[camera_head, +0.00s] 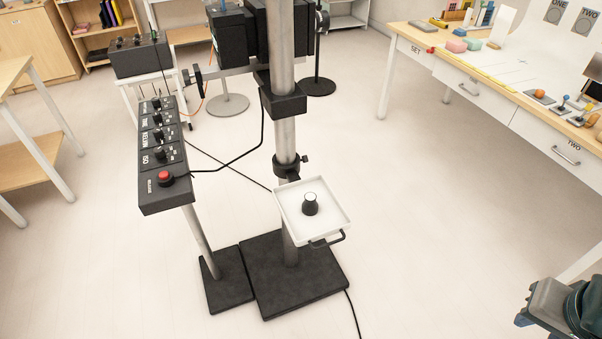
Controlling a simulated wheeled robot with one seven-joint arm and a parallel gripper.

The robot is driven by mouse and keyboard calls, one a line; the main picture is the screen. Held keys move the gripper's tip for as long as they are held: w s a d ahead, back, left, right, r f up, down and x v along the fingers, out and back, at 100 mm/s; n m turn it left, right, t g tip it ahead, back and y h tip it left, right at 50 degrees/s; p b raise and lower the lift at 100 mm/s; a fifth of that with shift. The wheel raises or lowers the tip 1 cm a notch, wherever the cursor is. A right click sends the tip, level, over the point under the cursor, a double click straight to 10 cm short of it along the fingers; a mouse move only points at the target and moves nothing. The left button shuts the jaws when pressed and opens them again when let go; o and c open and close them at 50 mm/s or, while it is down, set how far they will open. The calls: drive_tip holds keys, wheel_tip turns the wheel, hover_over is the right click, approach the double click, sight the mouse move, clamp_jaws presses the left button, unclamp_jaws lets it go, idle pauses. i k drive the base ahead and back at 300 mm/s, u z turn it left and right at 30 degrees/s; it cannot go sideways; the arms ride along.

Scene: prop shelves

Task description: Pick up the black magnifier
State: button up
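A small black magnifier (310,207), a short cylinder with a pale top, stands upright on a square white tray (335,228). The tray is fixed to a metal column and has a black handle at its front. My gripper (525,304) is partly in view at the bottom right corner, far to the right of the tray and apart from it. Its fingers are too cut off and small to tell whether they are open or shut. I see nothing held in it.
A black control panel (165,185) with knobs and a red button stands left of the metal column (284,140). Black base plates (290,275) and a cable lie on the floor. A long table (470,75) with props runs along the right. Floor right of the tray is clear.

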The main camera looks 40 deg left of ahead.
sight(310, 206)
drive_tip(key=u, duration=0.85)
drive_tip(key=i, duration=0.8)
drive_tip(key=u, duration=0.65)
